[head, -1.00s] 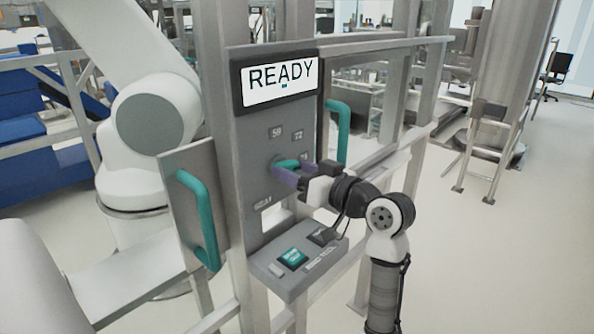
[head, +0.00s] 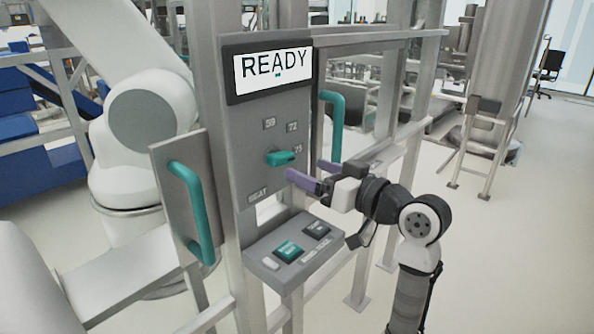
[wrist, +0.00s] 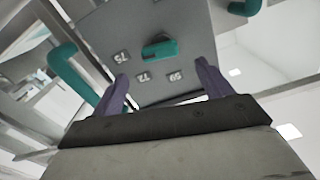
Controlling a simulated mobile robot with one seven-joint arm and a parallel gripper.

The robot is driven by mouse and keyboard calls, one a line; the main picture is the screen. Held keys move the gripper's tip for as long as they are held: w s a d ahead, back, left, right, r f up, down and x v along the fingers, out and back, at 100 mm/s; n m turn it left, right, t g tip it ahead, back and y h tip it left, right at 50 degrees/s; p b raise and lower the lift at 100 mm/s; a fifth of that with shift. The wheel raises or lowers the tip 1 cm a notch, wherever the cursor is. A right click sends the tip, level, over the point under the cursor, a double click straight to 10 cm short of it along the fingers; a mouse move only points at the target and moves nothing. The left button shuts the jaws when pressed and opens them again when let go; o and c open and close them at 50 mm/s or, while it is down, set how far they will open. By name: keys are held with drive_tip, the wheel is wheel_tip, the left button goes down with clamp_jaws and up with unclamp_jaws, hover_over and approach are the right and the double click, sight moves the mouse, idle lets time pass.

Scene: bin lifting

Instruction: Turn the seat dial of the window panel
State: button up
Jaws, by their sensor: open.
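The teal seat dial (head: 280,158) sits on the grey window panel (head: 240,140), above the word SEAT. Its handle lies nearly level, with its right end close to the 75 mark. Marks that look like 59 and 72 are above it. The dial also shows in the wrist view (wrist: 160,49), between and beyond my fingertips. My gripper (head: 306,168) is open and empty, its purple fingers apart, in front and to the right of the dial. In the wrist view my gripper (wrist: 162,70) shows clear space between the fingers and the dial.
A screen (head: 272,68) above reads READY. A ledge (head: 292,250) below carries a teal button (head: 288,251) and a dark one (head: 318,229). Teal handles stand left (head: 192,210) and right (head: 334,120) of the panel. Open floor lies to the right.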

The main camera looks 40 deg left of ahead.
drive_tip(key=d+b, duration=0.1)
drive_tip(key=d, duration=0.6)
drive_tip(key=shift+s+d+b, duration=0.3)
